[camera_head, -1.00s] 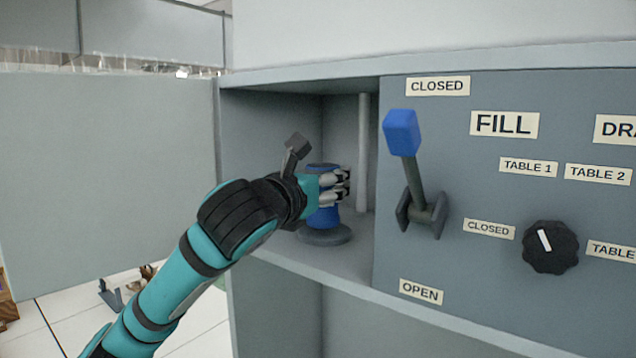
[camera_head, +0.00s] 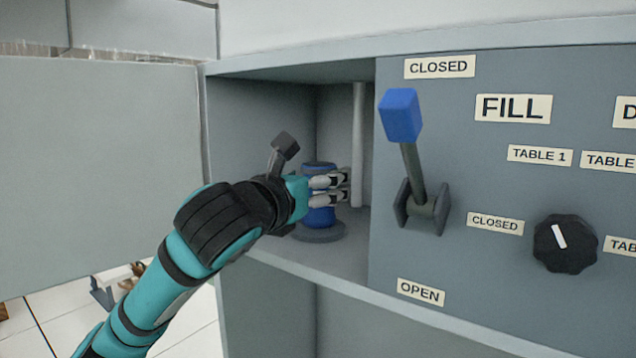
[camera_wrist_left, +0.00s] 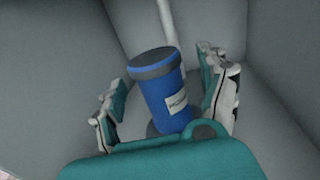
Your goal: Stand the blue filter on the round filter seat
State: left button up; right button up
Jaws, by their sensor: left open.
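The blue filter (camera_head: 321,216) is a blue cylinder with dark end caps. It stands upright on the grey round filter seat (camera_head: 318,235) inside the open cabinet compartment. It also shows in the left wrist view (camera_wrist_left: 163,96), with a white label, between the fingers. My left gripper (camera_head: 330,187) is in front of the filter in the head view and hides part of it. The left wrist view shows this gripper (camera_wrist_left: 168,100) open, with a gap on both sides of the filter. The seat (camera_wrist_left: 152,131) is mostly hidden there.
A vertical grey pipe (camera_head: 358,145) stands behind the filter. An open cabinet door (camera_head: 100,170) is at the left. To the right is a panel with a blue-handled lever (camera_head: 401,116) and a black knob (camera_head: 565,243). The compartment's shelf (camera_head: 345,262) has a front edge below the arm.

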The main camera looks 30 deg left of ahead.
pick_arm(q)
jog(key=s+b, duration=0.2)
jog(key=s, duration=0.8)
jog(key=shift+s+d+b, duration=0.3)
jog(key=shift+d, duration=0.05)
